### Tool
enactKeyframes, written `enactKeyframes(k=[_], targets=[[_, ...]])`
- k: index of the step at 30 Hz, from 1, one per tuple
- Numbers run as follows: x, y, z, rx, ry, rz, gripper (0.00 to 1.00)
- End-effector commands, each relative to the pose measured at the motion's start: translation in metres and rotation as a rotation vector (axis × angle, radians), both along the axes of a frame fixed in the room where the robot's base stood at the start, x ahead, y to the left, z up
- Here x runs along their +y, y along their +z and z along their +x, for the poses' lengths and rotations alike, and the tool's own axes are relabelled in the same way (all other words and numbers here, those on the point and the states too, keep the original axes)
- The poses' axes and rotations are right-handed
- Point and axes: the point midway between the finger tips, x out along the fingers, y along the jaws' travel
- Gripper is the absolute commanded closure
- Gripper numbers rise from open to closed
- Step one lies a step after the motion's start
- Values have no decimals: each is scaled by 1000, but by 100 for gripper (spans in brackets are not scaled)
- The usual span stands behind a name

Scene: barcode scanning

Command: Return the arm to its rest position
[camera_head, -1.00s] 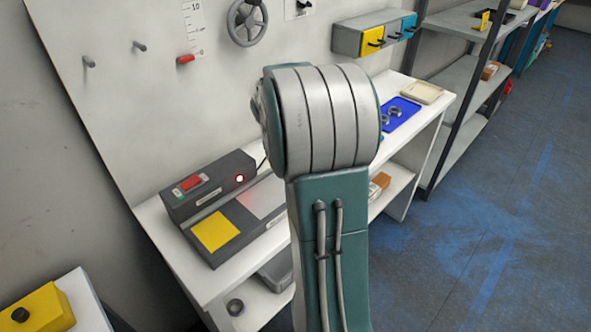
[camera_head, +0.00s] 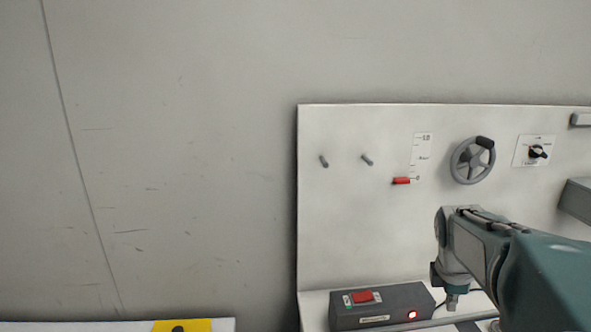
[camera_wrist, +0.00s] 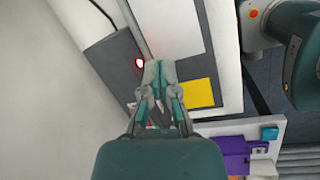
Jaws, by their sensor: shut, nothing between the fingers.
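My gripper (camera_wrist: 158,75) shows in the wrist view with its two fingers together and nothing between them. It appears over the scanner station, with the fingertips beside the yellow square (camera_wrist: 198,93) and below the red light (camera_wrist: 139,62). I cannot tell its height above the surface. In the head view my arm reaches in from the lower right, with its bent end above the bench beside the scanner box (camera_head: 385,307). The scanner box is dark grey, with a red switch (camera_head: 362,297) and a lit red light (camera_head: 412,314).
A wall panel (camera_head: 340,230) carries pegs, a red slider (camera_head: 401,181), a handwheel (camera_head: 472,160) and a dial (camera_head: 537,152). A white surface with a yellow item (camera_head: 185,326) is at lower left. The wrist view shows a purple item (camera_wrist: 232,150) at lower right.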

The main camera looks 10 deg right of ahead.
Motion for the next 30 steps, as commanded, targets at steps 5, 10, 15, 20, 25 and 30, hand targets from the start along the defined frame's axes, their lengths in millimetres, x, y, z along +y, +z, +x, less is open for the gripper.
enactKeyframes(k=[5, 10, 15, 20, 25, 30], targets=[[62, 20, -27, -157, -249, 74, 100], [111, 28, -58, -287, -496, 184, 100], [153, 28, -94, -388, -741, 324, 100], [182, 21, -125, -443, -957, 465, 100], [196, 14, -143, -461, -1092, 553, 100], [198, 13, -145, -460, -1121, 567, 100]])
